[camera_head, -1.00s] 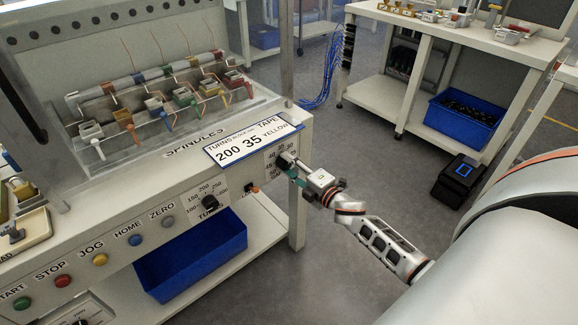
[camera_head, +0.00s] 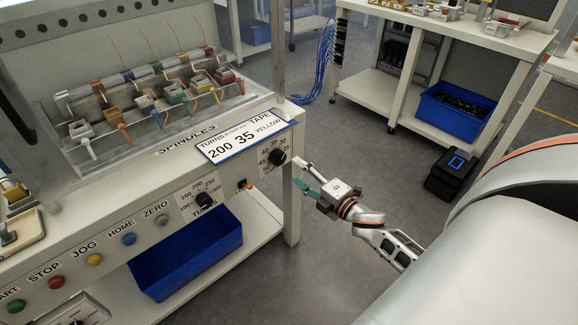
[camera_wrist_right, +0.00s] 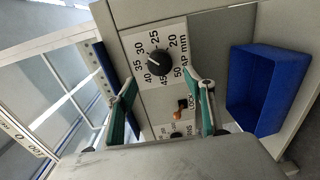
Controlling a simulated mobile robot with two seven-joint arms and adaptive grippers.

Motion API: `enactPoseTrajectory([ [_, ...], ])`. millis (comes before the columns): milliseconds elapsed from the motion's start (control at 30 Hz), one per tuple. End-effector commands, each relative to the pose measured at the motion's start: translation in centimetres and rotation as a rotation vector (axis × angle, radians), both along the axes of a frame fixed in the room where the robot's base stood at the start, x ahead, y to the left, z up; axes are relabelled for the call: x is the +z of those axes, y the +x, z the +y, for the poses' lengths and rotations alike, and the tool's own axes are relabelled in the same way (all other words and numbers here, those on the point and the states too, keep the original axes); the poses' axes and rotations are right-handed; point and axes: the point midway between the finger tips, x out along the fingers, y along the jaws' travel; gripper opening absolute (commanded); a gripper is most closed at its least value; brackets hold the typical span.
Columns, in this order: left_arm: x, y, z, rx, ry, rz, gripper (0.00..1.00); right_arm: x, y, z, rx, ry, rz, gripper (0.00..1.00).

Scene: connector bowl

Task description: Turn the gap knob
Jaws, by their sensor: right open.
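The gap knob (camera_head: 277,158) is a black dial with a white pointer on the right end of the machine's front panel. In the right wrist view the knob (camera_wrist_right: 159,61) sits within a printed scale marked "GAP mm", its pointer towards the figures 35 and 40. My right gripper (camera_head: 301,174) is open and just to the right of the knob, apart from it. In the wrist view its green-padded fingers (camera_wrist_right: 163,98) are spread, with the knob beyond them and nothing between. My left gripper is not in view.
A turns knob (camera_head: 204,201) and an orange lock switch (camera_head: 244,184) are left of the gap knob. A blue bin (camera_head: 187,255) stands below.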

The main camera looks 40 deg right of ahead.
Motion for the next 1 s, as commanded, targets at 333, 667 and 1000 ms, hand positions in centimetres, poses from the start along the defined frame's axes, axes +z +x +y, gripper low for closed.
enactPoseTrajectory([
  [333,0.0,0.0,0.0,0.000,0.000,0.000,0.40,0.1,-3.8,-0.3,0.000,0.001,0.000,0.53],
  [667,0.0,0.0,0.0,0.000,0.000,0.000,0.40,0.1,-4.0,-0.3,0.000,0.000,0.000,0.53],
  [1000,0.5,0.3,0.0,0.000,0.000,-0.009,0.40,0.2,-4.3,0.2,-0.003,0.028,0.007,0.53],
])
